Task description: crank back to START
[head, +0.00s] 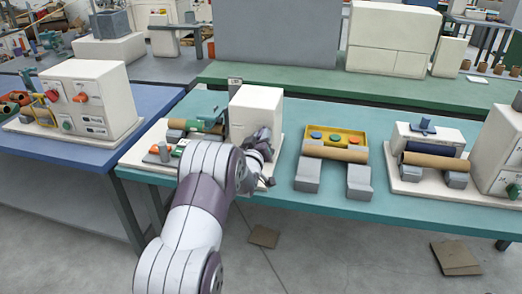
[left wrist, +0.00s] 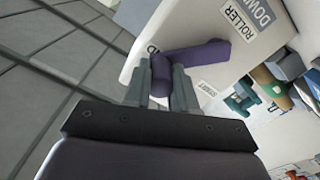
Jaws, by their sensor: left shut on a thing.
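The winder has a white box housing (head: 256,105) on a pale base plate (head: 137,155), with rollers (head: 193,125) at its left. A purple crank (left wrist: 200,53) shows against the white panel in the left wrist view. My left gripper (left wrist: 160,88) is shut on the crank's handle, with one finger on each side of it. In the head view my left gripper (head: 265,155) is at the front right of the housing, and my own arm hides the crank. My right gripper is out of view.
A yellow tray (head: 353,137) with coloured discs, a brown roll (head: 336,152) and two grey blocks (head: 307,174) lie right of the winder. Another machine (head: 503,150) stands at far right. A blue table (head: 60,163) with a control box (head: 92,100) is at left.

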